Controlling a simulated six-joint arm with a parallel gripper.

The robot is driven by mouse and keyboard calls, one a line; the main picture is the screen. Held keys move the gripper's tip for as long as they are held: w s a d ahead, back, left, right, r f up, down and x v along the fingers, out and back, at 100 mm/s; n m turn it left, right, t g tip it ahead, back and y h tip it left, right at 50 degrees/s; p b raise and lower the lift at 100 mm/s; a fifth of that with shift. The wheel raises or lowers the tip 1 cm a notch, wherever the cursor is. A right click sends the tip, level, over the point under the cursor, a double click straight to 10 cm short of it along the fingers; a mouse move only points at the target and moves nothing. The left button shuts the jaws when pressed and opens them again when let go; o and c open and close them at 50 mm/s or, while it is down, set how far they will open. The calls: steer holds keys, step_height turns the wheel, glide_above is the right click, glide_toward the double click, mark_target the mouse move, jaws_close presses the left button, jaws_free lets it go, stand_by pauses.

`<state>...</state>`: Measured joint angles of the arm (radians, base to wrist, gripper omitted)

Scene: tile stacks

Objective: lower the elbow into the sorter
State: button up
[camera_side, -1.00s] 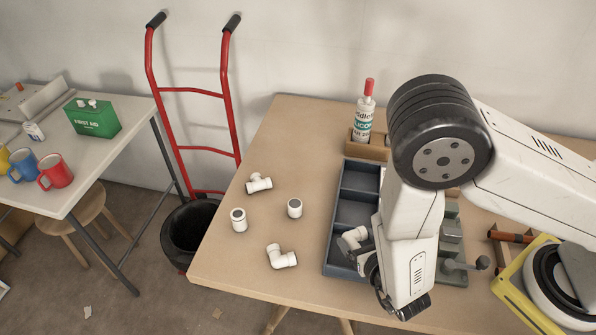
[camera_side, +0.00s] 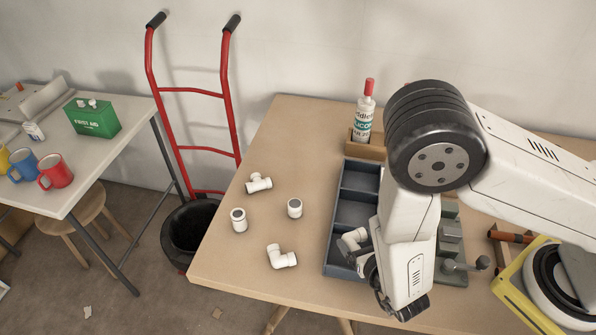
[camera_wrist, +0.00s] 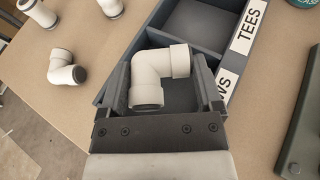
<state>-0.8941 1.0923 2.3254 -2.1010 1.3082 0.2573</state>
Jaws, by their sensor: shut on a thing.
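My gripper (camera_wrist: 163,74) is shut on a white pipe elbow (camera_wrist: 150,68), with one dark finger on each side of it in the wrist view. The elbow also shows in the side view (camera_side: 351,240), partly hidden by my gripper (camera_side: 364,254). The elbow is over the front compartment of the grey-blue sorter (camera_side: 335,215). A label partly cut off by my finger and ending in "WS" is beside that compartment, and a "TEES" label is beside the one behind. I cannot tell whether the elbow touches the compartment floor.
Another white elbow (camera_side: 282,257), a tee (camera_side: 259,183) and two short fittings (camera_side: 239,220) (camera_side: 295,208) lie left of the sorter. A silicone bottle (camera_side: 364,112) stands behind it. A grey-green device with a handle (camera_side: 452,266) is on the right.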

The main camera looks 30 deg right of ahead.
steer(key=shift+f, duration=0.35)
stand_by(0.4)
steer(key=o, duration=1)
steer(key=shift+s, duration=0.1)
steer(key=shift+v, duration=2.25)
steer(key=shift+s+a+r, duration=0.15)
steer(key=shift+r, duration=0.15)
step_height(320, 180, up, 7)
steer(key=shift+f, duration=0.2)
